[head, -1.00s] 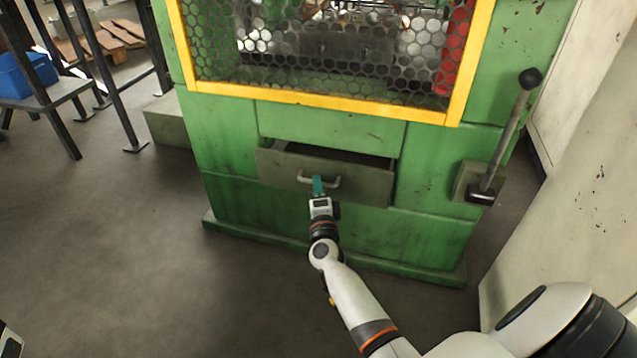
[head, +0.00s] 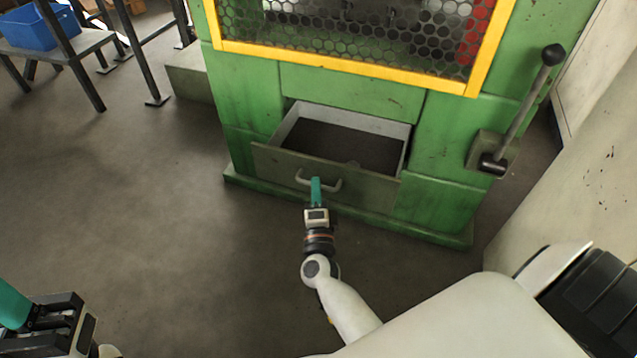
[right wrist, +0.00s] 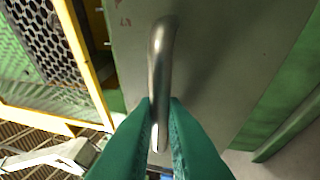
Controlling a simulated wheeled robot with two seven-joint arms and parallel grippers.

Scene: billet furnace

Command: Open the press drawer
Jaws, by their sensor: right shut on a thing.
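The press drawer (head: 325,178) is pulled well out of the green press (head: 250,105), and its dark inside floor shows. A small pale thing lies in it near the front wall. The drawer has a metal bar handle (head: 333,186) on its front. My right gripper (head: 316,184), with teal fingers, is shut on this handle. In the right wrist view the handle (right wrist: 160,60) runs between the two fingertips (right wrist: 160,110). My left gripper (head: 25,315) shows partly at the lower left, away from the press; its fingertips are cut off by the frame edge.
A yellow-framed mesh guard (head: 350,70) is above the drawer. A lever (head: 522,110) with a black knob stands on the press's right side. A pale wall or cabinet (head: 570,190) is close on the right. The floor (head: 150,220) to the left is clear.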

